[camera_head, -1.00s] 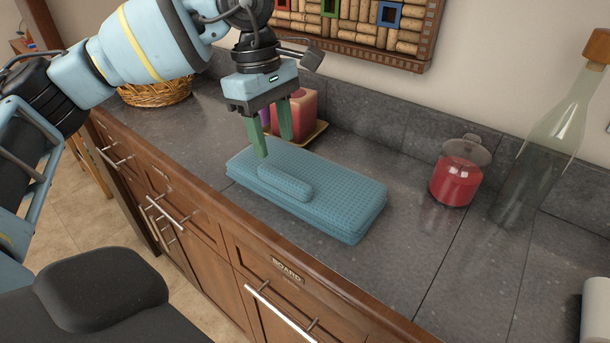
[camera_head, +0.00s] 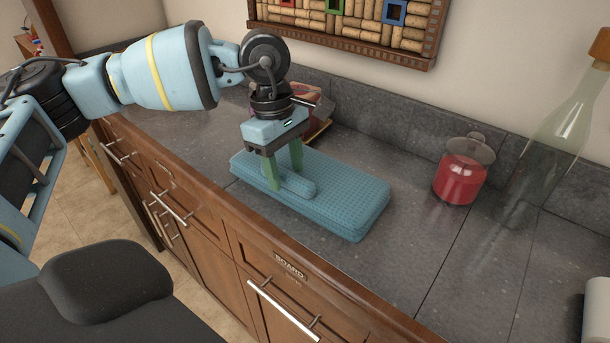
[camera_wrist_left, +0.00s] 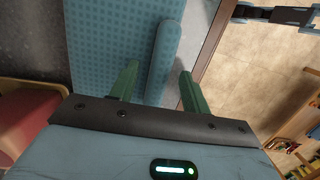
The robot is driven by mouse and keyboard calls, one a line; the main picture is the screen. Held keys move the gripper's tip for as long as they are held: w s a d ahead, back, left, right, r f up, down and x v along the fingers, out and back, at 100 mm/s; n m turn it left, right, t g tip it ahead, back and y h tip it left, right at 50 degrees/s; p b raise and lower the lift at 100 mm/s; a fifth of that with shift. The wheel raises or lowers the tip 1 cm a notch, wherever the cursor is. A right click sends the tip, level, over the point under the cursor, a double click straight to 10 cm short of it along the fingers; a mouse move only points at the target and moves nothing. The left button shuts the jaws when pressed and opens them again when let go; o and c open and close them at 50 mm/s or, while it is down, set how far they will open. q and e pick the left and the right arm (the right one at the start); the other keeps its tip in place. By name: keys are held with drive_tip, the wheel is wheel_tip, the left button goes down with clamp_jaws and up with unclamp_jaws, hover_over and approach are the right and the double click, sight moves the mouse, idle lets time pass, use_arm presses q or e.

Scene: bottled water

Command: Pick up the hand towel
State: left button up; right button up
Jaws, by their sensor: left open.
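In the left wrist view the fingers (camera_wrist_left: 157,85) stand apart. I cannot tell whether the fingers touch the towel. My right gripper is not in view.
A red glass jar (camera_head: 460,178) with a lid and a tall glass bottle (camera_head: 545,150) stand to the right. A red object (camera_head: 306,95) on a tray is partly hidden behind my gripper. Counter between towel and jar is clear. The wooden counter edge (camera_head: 250,215) runs along the front.

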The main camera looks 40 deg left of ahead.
use_arm(q)
clamp_jaws()
drive_tip(key=shift+r, duration=0.1)
idle(0.4)
drive_tip(key=shift+r, duration=0.85)
drive_tip(key=shift+s+d+r, duration=0.25)
drive_tip(key=shift+d+r, duration=0.25)
drive_tip(key=shift+r, duration=0.35)
drive_tip(key=s+d+b, duration=0.1)
drive_tip(key=s+d, duration=0.3)
drive_tip(key=d, duration=0.2)
drive_tip(key=s+d+r, duration=0.1)
drive_tip(key=s+d, duration=0.3)
drive_tip(key=d, duration=0.2)
drive_tip(key=shift+d+r+b, duration=0.2)
drive_tip(key=shift+d+b, duration=0.15)
